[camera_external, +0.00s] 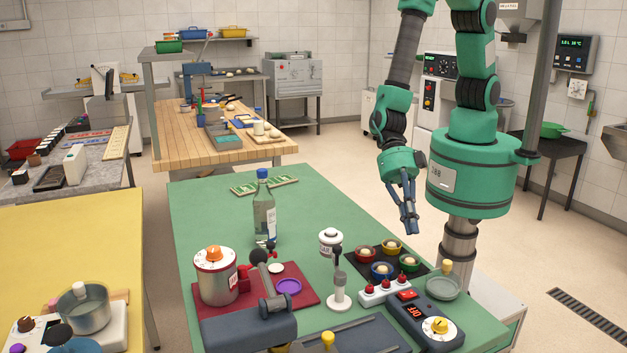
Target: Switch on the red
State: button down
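A white strip (384,291) with several red domed buttons or lamps lies on the green table, right of centre. A red rocker-like switch (406,295) sits at its right end, against a dark control box. The dark control box (449,337) has a small red display (415,312) that seems to read OFF, and a yellow knob (438,325) on a white dial. I cannot tell whether the red switch is on or off. My gripper (409,231) points down above the table's right side, behind and above the strip, touching nothing. Its fingers look close together; their opening is unclear.
Small coloured bowls (382,271) on a black mat stand just behind the strip. A white-based lever (338,291) stands to its left. The table's back right is clear.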

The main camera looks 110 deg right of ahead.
jog(key=shift+w, duration=0.1)
jog(key=shift+w+r+n+t+b, duration=0.3)
jog(key=shift+w+r+t+b, duration=0.15)
jog(key=shift+b, duration=0.6)
jog(key=shift+f, duration=0.1)
jog(key=b, duration=0.2)
send_over(405, 292)
jog(key=s, duration=0.2)
jog(key=f, duration=0.7)
jog(key=shift+d, duration=0.2)
jog(key=shift+w+d+f, duration=0.1)
jog(key=shift+w+f, duration=0.1)
jog(key=shift+f, duration=0.3)
jog(key=shift+w+d+f, duration=0.1)
jog(key=shift+w+f, duration=0.05)
jog(key=shift+f, duration=0.3)
jog(key=shift+w+f+b, duration=0.3)
jog(key=shift+f, duration=0.4)
